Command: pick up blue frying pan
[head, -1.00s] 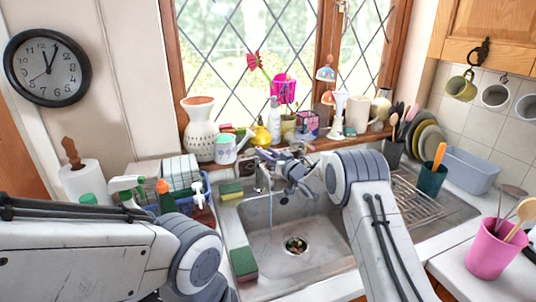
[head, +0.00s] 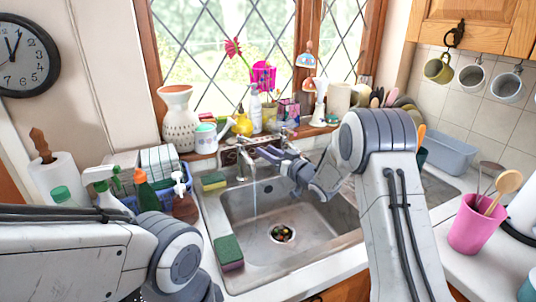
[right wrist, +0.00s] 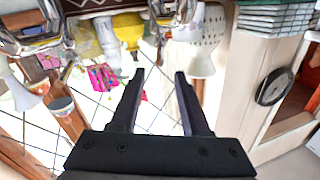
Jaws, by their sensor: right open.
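I cannot make out a blue frying pan in either view. My right gripper (head: 270,153) reaches over the back of the sink near the tap, its fingers toward the window sill. In the right wrist view its two dark fingers (right wrist: 159,76) are apart with nothing between them. That view appears upside down, with the window and sill items beyond the fingers. My left arm comes in at the lower left of the head view, but its gripper is out of view.
Water runs from the tap (head: 243,155) into the metal sink (head: 325,235). A vase (head: 178,125) and other items crowd the sill. Spray bottles (head: 107,190) stand left. A blue-grey tub (head: 450,155) and pink utensil pot (head: 473,228) stand right. Mugs (head: 439,68) hang above.

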